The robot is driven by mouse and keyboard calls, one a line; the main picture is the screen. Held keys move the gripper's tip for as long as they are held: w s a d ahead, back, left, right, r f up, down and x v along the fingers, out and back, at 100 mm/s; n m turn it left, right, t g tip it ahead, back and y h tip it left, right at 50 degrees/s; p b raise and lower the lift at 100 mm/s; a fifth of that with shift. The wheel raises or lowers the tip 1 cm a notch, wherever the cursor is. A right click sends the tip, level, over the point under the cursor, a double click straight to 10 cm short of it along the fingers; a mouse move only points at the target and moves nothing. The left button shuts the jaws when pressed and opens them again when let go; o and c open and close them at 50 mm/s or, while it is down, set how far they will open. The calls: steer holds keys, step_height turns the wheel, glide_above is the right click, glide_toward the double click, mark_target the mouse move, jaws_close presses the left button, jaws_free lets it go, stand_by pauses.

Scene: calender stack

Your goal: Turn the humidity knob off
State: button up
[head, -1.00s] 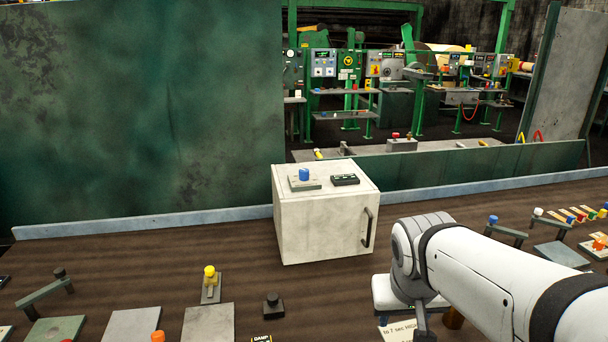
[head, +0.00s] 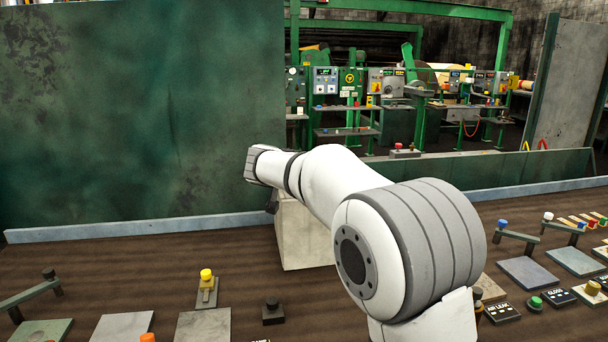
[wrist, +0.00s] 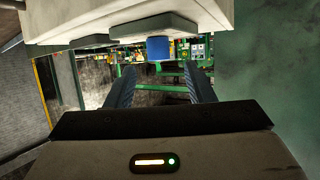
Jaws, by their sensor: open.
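A blue knob (wrist: 158,48) sits on a grey plate (wrist: 157,27) on the white box (wrist: 60,20). The wrist view shows this upside down, with the box at the top of the picture. I take this as the humidity knob, but no label is readable. My gripper (wrist: 160,68) is open and empty, its two dark fingers pointing at the knob. The knob appears between the lines of the fingers, around or just beyond the tips; the exact gap is unclear. In the head view my arm hides the knob and the top of the box (head: 303,240).
A dark green wall panel (head: 130,120) stands behind the box on the left. A yellow-topped knob (head: 207,276) and a small black knob (head: 272,308) stand on the brown table in front. Several levers and buttons lie at the right.

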steer(key=p+x, duration=0.1)
steer(key=x, duration=0.5)
steer(key=shift+w+d+f, duration=0.15)
steer(key=c, duration=0.9)
steer(key=shift+a, duration=0.4)
steer(key=shift+c, duration=0.4)
steer(key=shift+d, duration=0.35)
